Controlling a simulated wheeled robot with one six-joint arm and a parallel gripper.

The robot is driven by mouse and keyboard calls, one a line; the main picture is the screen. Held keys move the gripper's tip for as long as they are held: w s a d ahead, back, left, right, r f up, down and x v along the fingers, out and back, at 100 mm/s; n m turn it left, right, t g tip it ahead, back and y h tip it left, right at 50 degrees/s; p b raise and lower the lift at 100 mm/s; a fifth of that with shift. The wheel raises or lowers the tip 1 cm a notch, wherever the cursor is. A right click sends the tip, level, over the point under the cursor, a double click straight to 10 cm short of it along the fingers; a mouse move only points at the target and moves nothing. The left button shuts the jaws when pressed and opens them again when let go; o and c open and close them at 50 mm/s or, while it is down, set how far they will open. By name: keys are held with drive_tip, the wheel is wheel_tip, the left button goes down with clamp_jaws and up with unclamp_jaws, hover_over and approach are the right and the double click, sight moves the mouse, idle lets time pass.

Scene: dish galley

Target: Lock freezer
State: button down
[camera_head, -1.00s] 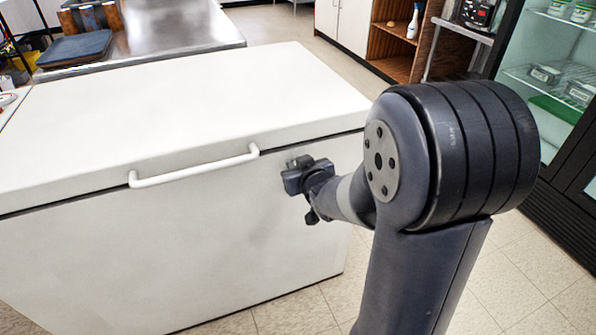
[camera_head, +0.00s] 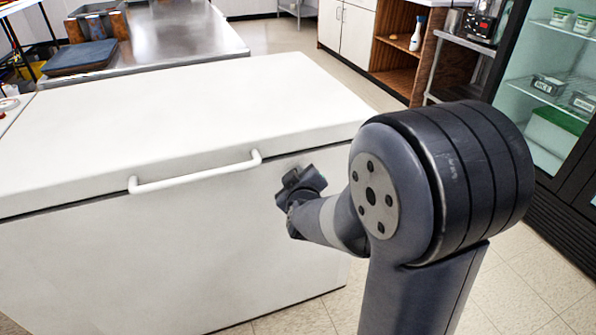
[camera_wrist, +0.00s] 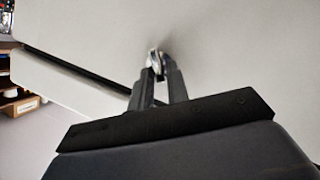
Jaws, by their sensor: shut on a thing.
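The white chest freezer (camera_head: 120,270) stands with its lid (camera_head: 190,105) down and a white bar handle (camera_head: 195,178) on the lid's front. My gripper (camera_head: 291,180) is at the freezer's front face, right of the handle and just below the lid seam. In the wrist view my gripper (camera_wrist: 159,76) is shut on a small silver metal lock piece (camera_wrist: 155,60) at the white front. The fingers hide much of this piece, so I cannot tell its exact shape or whether it is locked. The gripper is tilted in the head view.
A steel counter (camera_head: 185,35) with a dark blue tray (camera_head: 80,58) is behind the freezer. Wooden shelves (camera_head: 400,60) stand at the back, and a glass-door fridge (camera_head: 545,150) is at the right. Tiled floor (camera_head: 520,285) is clear at the lower right.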

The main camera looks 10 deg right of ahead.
drive_tip(key=n+t+h, duration=0.1)
drive_tip(key=n, duration=0.1)
drive_tip(key=f+n+t+h, duration=0.1)
drive_tip(key=n, duration=0.2)
drive_tip(key=n+t, duration=0.1)
drive_tip(key=n, duration=0.2)
drive_tip(key=shift+a+f+h, duration=0.25)
drive_tip(key=shift+a+h, duration=0.15)
drive_tip(key=shift+n+b, duration=0.3)
drive_tip(key=c, duration=1.5)
unclamp_jaws()
drive_tip(key=p+v, duration=0.1)
drive_tip(key=v, duration=1)
drive_tip(key=shift+f, duration=0.1)
